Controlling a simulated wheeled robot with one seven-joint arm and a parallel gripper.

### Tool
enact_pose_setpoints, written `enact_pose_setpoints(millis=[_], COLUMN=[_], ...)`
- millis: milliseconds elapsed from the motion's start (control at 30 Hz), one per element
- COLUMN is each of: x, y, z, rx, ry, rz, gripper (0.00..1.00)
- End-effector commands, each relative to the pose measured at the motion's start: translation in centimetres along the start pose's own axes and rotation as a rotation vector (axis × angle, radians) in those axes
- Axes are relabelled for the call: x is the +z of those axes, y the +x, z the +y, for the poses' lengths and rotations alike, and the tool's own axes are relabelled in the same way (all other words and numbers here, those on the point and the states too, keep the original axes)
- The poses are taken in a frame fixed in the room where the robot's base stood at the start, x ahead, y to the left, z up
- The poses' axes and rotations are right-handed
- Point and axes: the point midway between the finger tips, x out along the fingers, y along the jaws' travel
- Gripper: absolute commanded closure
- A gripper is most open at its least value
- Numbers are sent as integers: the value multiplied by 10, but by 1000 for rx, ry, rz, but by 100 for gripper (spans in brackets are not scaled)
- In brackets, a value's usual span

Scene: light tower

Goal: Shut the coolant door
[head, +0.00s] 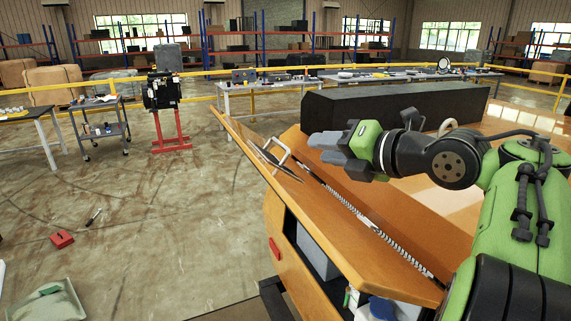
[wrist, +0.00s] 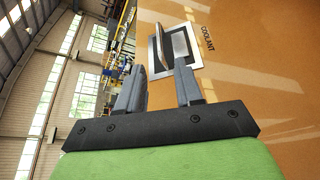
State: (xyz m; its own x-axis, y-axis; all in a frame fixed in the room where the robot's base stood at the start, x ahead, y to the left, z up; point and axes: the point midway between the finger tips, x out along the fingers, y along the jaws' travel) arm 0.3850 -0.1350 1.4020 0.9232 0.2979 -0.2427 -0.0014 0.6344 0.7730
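The coolant door (head: 352,212) is a long orange panel standing open on the tower's side; a dark compartment shows below it. A silver latch with a loop handle (head: 275,152) is near its far end. In the wrist view the latch (wrist: 174,45) sits in a square plate next to the word COOLANT on the orange door (wrist: 240,75). My gripper (head: 320,147) is just right of the handle in the head view. Its two fingers (wrist: 161,72) are apart with nothing between them, just short of the latch; I cannot tell whether they touch it.
The open compartment holds a grey box (head: 316,252) and small items. A long black box (head: 400,108) lies behind my arm. A red stand (head: 170,130), a cart (head: 100,128) and workbenches are further back.

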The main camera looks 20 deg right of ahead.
Motion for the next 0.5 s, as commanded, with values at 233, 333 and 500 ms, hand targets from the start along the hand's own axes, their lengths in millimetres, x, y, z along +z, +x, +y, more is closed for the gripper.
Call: enact_pose_setpoints(millis=[233,333,500], x=[0,0,1], y=[57,81,108], z=[3,3,3], rx=[5,5,2], ry=[2,1,1], rz=[5,4,1], gripper=[64,64,64])
